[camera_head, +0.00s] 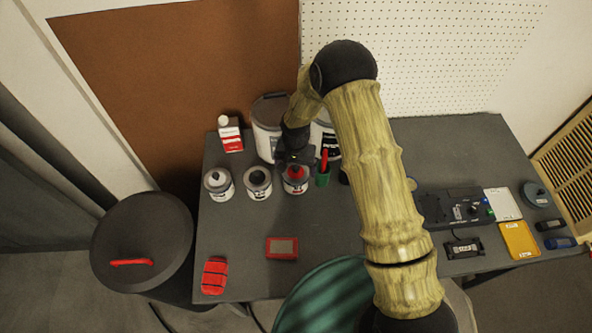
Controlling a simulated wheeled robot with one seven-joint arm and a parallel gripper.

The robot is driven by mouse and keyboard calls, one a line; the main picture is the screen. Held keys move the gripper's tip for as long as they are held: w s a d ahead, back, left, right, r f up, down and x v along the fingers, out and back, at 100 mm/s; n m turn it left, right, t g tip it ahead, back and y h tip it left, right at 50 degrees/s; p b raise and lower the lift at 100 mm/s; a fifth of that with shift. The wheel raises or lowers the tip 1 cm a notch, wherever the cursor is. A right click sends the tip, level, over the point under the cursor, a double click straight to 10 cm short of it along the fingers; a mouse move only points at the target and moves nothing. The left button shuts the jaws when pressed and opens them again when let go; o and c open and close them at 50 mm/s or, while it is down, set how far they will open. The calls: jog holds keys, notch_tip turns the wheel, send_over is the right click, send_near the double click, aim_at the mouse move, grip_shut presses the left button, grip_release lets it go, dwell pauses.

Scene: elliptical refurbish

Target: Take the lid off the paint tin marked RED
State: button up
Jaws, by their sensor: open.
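Three small paint tins stand in a row on the dark workbench (235,240). The right one has a red lid (294,172) and a white body with a label (294,187) too small to read; I take it for the RED tin. The middle tin (258,187) has a dark top and the left tin (219,190) has a greyish lid. My gripper (295,160) is open, pointing down over or just behind the red lid and partly hiding it. I cannot tell whether the fingers touch the lid.
Two large white buckets (267,138) stand close behind. A green cup (323,179) with a red-handled item is just right of the red-lidded tin. A red and white carton (231,139) is at back left.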

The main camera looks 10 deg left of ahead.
aim_at(296, 167)
dwell(0.4)
jog(key=c, duration=0.7)
jog(key=shift+c, duration=0.2)
jog(key=shift+r, duration=0.2)
notch_tip(296, 167, up, 10)
jog(key=shift+f+b, duration=0.15)
jog(key=shift+b, duration=0.7)
